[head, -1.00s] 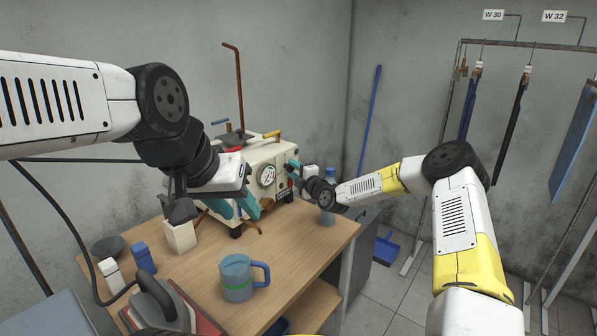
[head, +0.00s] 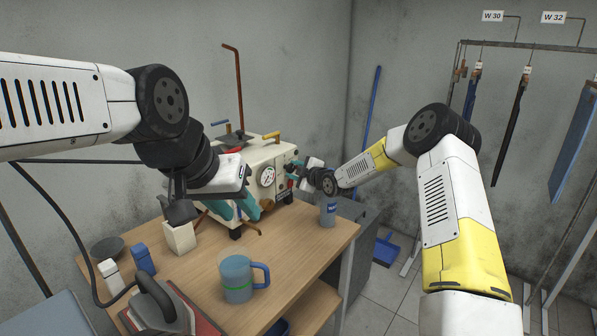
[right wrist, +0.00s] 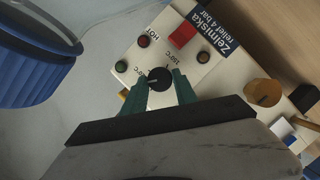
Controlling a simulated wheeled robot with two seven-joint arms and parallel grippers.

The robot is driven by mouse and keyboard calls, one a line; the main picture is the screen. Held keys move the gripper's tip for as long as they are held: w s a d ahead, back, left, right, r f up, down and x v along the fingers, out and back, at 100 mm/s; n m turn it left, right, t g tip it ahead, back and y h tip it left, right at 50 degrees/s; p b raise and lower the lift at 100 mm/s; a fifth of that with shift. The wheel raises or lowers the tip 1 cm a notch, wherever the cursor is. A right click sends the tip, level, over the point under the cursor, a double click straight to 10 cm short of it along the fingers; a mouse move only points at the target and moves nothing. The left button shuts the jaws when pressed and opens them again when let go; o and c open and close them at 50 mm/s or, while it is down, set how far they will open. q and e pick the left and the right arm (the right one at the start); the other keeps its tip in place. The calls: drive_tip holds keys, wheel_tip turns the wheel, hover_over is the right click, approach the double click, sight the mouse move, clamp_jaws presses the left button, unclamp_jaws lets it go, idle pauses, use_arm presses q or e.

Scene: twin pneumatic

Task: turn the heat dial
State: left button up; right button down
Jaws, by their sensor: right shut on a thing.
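The heat dial (right wrist: 160,78) is a black round knob on the cream machine's panel, with temperature marks beside it. My right gripper (right wrist: 160,82) is shut on the dial, with a teal finger on either side. In the head view my right gripper (head: 291,172) is at the right side of the machine (head: 254,158), and the dial is hidden there. My left gripper (head: 236,208) hangs in front of the machine above the table, its teal fingers apart and nothing seen between them.
The panel has a red switch (right wrist: 183,34) and small lamps near the dial. A pressure gauge (head: 267,177) faces front.

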idle(0.3)
drive_tip(key=c, duration=1)
unclamp_jaws()
drive_tip(key=shift+o, duration=0.2)
drive_tip(key=shift+s, duration=0.1)
drive_tip(key=v, duration=0.7)
drive_tip(key=shift+s+d, duration=0.2)
drive_tip(key=shift+d, duration=0.1)
drive_tip(key=shift+r, duration=0.1)
drive_tip(key=shift+c, duration=0.2)
